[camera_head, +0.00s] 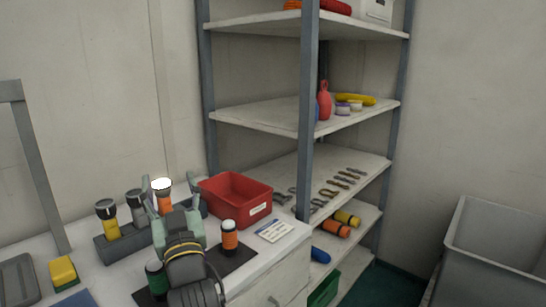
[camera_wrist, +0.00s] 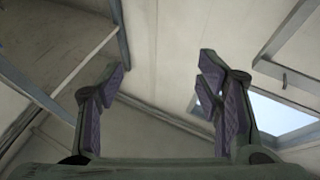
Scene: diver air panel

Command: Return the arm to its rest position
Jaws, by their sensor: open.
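My gripper (camera_head: 169,181) is raised above the left part of the bench in the head view, with its fingers pointing up. It is open and empty. In the wrist view, my gripper (camera_wrist: 158,72) shows its two padded fingers wide apart, with only bare wall and ceiling between and beyond them. In the head view it hides part of the bench and of an orange torch (camera_head: 163,203) with a lit white top standing behind it.
The bench (camera_head: 275,260) carries a red bin (camera_head: 235,195), a yellow torch (camera_head: 108,220), an orange cylinder (camera_head: 230,238), a green cylinder (camera_head: 157,278) and a label card (camera_head: 274,231). A shelf rack (camera_head: 307,110) stands behind. A grey bin (camera_head: 500,245) is at right.

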